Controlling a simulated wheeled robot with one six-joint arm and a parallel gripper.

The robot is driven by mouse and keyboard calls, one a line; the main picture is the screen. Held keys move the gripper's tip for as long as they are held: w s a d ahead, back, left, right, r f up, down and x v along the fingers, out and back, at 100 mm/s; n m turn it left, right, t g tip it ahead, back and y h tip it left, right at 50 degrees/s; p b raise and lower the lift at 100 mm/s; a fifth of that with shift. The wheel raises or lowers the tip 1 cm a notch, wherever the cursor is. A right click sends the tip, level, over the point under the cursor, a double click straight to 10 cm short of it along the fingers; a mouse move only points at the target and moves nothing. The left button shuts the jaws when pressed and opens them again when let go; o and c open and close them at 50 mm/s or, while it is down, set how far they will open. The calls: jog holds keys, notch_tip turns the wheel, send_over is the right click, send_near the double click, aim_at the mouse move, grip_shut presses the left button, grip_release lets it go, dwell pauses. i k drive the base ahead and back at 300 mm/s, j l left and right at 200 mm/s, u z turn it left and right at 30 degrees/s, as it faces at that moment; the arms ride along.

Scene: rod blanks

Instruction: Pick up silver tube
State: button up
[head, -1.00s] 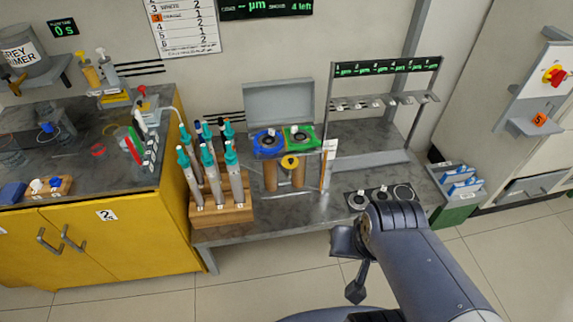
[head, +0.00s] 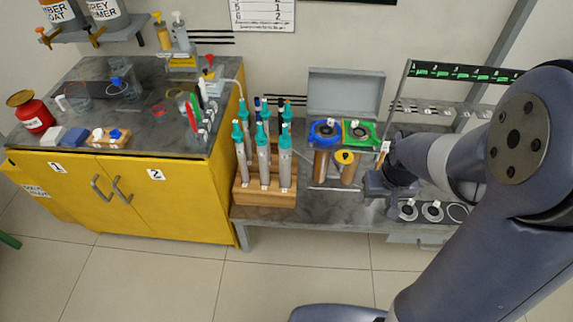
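Several silver-grey tubes (head: 264,168) with teal tops stand upright in a wooden rack (head: 264,197) at the left end of the grey bench. I cannot tell which of them is the task's silver tube. My gripper (head: 381,190) is over the right part of the bench, to the right of the rack and apart from the tubes. It is small and partly turned away, so I cannot tell whether its fingers are open or shut. I see nothing clearly held in it.
A yellow cabinet (head: 125,190) stands left. The floor in front is clear.

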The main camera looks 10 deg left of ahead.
aim_at(285, 143)
jog(key=i+u, duration=0.15)
jog(key=i, duration=0.5)
jog(key=i+l+u, duration=0.15)
jog(key=i, duration=0.45)
jog(key=u, duration=1.05)
jog(key=i+l, duration=0.05)
jog(key=l, duration=0.05)
